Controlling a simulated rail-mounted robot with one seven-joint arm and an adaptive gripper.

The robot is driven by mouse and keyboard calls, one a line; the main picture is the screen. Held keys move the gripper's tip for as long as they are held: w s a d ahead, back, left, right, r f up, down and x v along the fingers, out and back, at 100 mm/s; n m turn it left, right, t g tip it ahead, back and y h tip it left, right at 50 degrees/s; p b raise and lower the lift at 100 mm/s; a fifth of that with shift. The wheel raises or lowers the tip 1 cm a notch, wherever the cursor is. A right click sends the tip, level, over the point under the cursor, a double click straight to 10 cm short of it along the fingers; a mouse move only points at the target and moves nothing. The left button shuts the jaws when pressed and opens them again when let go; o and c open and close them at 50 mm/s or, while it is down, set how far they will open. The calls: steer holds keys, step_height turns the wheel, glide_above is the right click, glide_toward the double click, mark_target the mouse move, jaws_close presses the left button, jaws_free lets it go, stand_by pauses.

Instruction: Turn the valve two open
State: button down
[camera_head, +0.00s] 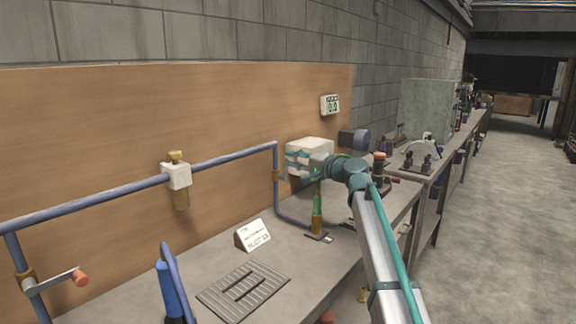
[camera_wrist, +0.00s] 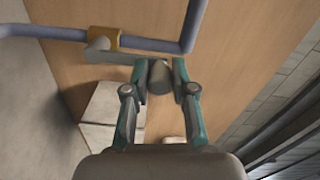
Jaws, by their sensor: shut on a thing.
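The valve at my gripper has a brass body (camera_head: 276,175) on the blue pipe, near the bend. In the wrist view its brass body (camera_wrist: 104,40) shows on the pipe, with a grey lever (camera_wrist: 118,57) ending in a short grey cylindrical knob (camera_wrist: 159,77). My gripper (camera_wrist: 160,74) is shut on this knob, one teal finger on each side. In the head view my gripper (camera_head: 293,158) is small beside the valve, and the knob is hidden. Another valve lever with an orange knob (camera_head: 80,277) is at the lower left. No valve number is readable.
The blue pipe (camera_head: 220,158) runs along the wooden board (camera_head: 100,120). A white fitting (camera_head: 177,176) sits on it. A label block (camera_head: 253,235), a grate (camera_head: 243,291) and a blue-handled object (camera_head: 172,290) are on the bench. A display (camera_head: 330,105) hangs above.

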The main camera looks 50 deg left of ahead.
steer(key=shift+s, duration=0.1)
stand_by(0.3)
steer(key=c, duration=0.9)
jaws_free()
steer(key=shift+c, duration=0.2)
steer(key=w+d, duration=0.2)
steer(key=d, duration=1)
